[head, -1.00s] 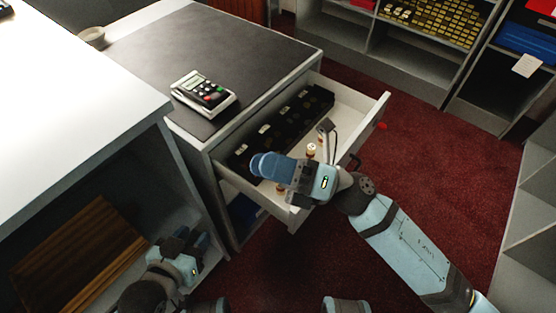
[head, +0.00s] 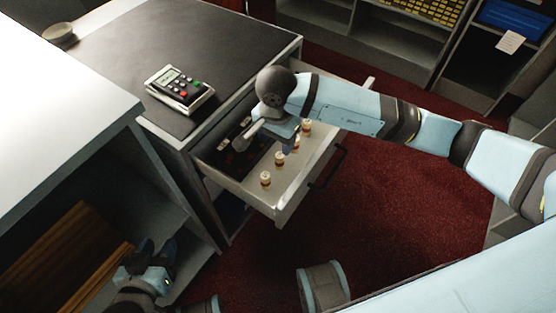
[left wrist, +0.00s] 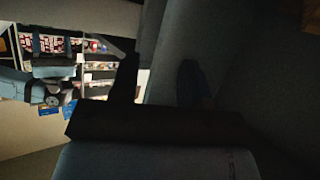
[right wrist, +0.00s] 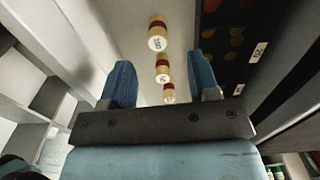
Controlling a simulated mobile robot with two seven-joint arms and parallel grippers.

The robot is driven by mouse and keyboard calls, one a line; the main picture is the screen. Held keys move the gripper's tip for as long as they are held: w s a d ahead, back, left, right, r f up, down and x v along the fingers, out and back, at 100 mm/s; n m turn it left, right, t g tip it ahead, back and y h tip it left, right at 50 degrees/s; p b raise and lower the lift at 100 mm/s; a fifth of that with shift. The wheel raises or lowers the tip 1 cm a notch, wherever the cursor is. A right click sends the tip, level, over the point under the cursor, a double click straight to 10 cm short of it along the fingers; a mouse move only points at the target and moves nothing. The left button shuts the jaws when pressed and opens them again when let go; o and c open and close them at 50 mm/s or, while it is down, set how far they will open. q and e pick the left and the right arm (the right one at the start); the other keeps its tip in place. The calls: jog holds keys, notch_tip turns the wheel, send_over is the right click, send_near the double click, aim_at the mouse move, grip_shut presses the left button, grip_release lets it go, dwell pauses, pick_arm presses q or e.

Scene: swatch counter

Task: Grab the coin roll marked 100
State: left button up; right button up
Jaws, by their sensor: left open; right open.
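Several small upright coin rolls with pale tops and brown-red bands stand in a row in the open drawer (head: 247,188); the nearest is the front roll (head: 266,178). My right gripper (head: 287,138) points down over the drawer and partly hides the row. In the right wrist view, its open blue fingers (right wrist: 162,82) are empty, with three rolls beyond them: a top roll (right wrist: 157,33), a middle roll (right wrist: 162,66) and a lower roll (right wrist: 169,93). Their labels are too small to read surely. My left gripper (head: 157,252) is open and empty by the lower shelf.
A dark coin tray (head: 232,150) lies in the drawer's back part, left of the rolls; its labelled slots show in the right wrist view (right wrist: 235,75). A card terminal (head: 180,90) stands on the dark counter mat (head: 215,40). Red carpet (head: 375,195) is clear in front.

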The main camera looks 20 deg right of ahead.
aim_at(280, 155)
notch_tip(280, 155, down, 3)
jog(key=shift+f, duration=0.55)
jog(key=shift+f+b, duration=0.25)
jog(key=shift+b, duration=0.05)
jog(key=f, duration=0.1)
jog(key=f+b, duration=0.1)
jog(key=f, duration=0.1)
jog(key=shift+d+f, duration=0.25)
jog(key=shift+d, duration=0.1)
jog(key=shift+f, duration=0.55)
grip_shut()
pick_arm(q)
jog(key=r, duration=0.1)
jog(key=w+d+r+t+h, duration=0.1)
jog(key=r, duration=0.1)
jog(key=d+r+t, duration=0.1)
jog(key=shift+w+r, duration=0.15)
jog(key=shift+w, duration=0.25)
